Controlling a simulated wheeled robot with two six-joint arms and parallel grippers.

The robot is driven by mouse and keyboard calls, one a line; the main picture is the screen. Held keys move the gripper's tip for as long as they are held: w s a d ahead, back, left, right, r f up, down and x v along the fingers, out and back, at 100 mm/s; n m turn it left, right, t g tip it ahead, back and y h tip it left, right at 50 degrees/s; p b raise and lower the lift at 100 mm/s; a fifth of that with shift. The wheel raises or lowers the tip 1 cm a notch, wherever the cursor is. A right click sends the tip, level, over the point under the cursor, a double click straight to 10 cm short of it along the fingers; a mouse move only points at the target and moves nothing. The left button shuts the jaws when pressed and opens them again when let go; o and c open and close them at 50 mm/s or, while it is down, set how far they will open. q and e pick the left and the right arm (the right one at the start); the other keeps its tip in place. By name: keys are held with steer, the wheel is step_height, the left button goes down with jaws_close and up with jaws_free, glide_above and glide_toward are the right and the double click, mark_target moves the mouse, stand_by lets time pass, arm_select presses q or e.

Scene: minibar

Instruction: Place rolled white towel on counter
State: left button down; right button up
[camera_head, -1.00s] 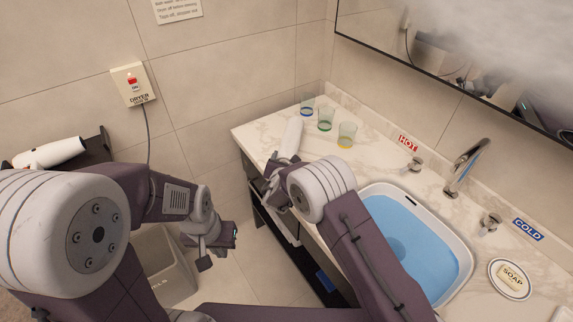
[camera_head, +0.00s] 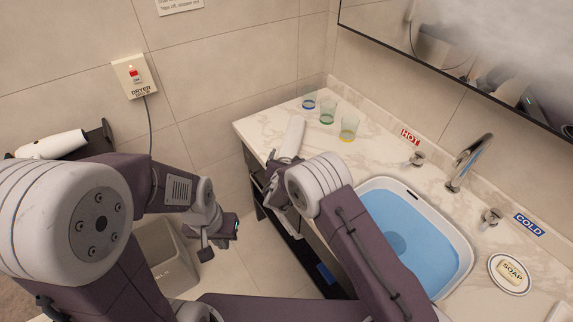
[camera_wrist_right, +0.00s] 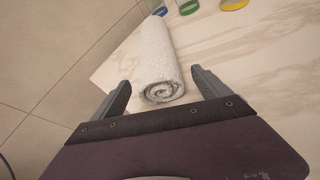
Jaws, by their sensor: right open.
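The rolled white towel (camera_head: 291,138) lies on the marble counter (camera_head: 262,127) near its far left end. In the right wrist view the towel (camera_wrist_right: 158,52) points away from me, with its spiral end near me. My right gripper (camera_wrist_right: 160,79) is open, with one finger on each side of the towel's near end and a visible gap on both sides. In the head view my right arm hides most of this gripper. My left gripper (camera_head: 220,240) hangs low, left of the counter and away from the towel; its jaw opening is unclear.
Several glasses, including a blue-based one (camera_head: 309,98), a green one (camera_head: 327,113) and a yellow one (camera_head: 349,129), stand behind the towel. A blue-water sink (camera_head: 430,245), tap (camera_head: 468,162) and soap dish (camera_head: 510,274) lie to the right. A bin (camera_head: 165,262) stands on the floor.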

steer(key=v, duration=1.1)
steer(key=shift+b, duration=0.35)
steer(key=shift+s+d, duration=0.1)
